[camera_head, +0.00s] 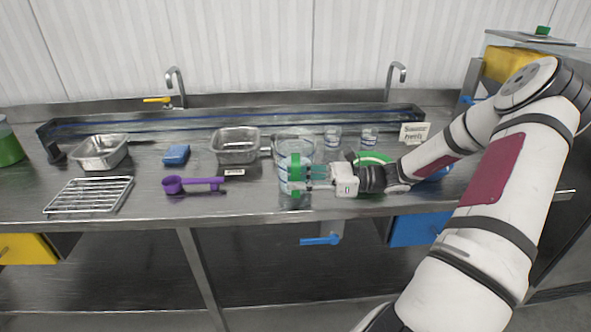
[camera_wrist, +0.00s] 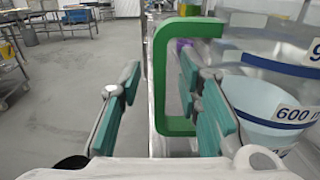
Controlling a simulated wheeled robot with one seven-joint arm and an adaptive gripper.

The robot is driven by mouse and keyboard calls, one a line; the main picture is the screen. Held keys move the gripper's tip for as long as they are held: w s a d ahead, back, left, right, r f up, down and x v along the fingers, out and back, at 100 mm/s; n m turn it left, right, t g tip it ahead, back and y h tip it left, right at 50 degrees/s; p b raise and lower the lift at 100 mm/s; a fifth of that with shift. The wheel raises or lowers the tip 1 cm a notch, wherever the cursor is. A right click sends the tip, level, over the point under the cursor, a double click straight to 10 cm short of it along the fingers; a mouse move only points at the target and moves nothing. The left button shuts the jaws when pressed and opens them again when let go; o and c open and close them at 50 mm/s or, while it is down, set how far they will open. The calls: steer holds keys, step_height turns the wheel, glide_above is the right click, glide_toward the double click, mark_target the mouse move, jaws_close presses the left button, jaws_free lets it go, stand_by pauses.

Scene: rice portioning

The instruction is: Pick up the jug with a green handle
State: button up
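The clear jug (camera_head: 284,174) stands upright near the front of the steel counter. Its green handle (camera_head: 295,162) faces the front. In the wrist view the jug (camera_wrist: 262,98) is at the right, with a "600" marking, and the C-shaped green handle (camera_wrist: 160,75) is close in the middle. My gripper (camera_head: 305,179) is at the handle, coming from the right. Its teal fingers are apart in the wrist view. The handle's upright bar shows between them, with the right finger between the bar and the jug wall. Contact with the handle cannot be told.
A green ring-shaped rim (camera_head: 374,158) lies behind my wrist. A purple scoop (camera_head: 190,184), metal pans (camera_head: 236,146) and a wire rack (camera_head: 90,195) are to the left.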

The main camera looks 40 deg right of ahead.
steer(key=shift+w+a, duration=0.2)
steer(key=shift+a, duration=0.1)
steer(key=shift+c, duration=0.3)
jaws_close()
steer(key=shift+r, duration=0.25)
